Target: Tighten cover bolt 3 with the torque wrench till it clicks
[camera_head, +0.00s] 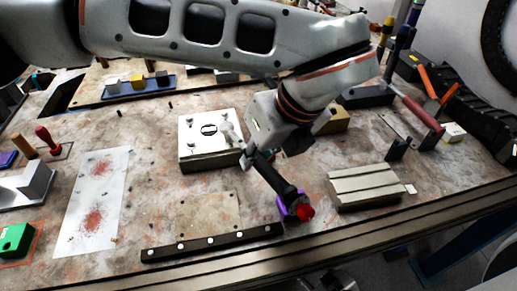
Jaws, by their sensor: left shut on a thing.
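My left gripper (252,152) is shut on the torque wrench (270,178), at the right edge of the cover block. The wrench has a black shaft, and its red end (305,212) with a purple part beside it points toward the table's front edge. The pale square cover (204,152) lies on its block, with a dark slot mark near its middle. Cover bolt 3 cannot be told apart at this size. The gripper and a pale rounded part hide some of the cover's right side, and whether the wrench meets a bolt is unclear.
A dark bar (213,243) with several pale dots lies in front. A grooved pale block (366,186) stands to the right. A stained white sheet (93,203) lies at left. A blue rack (138,90) and tools stand behind. The table's front edge (420,217) is close.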

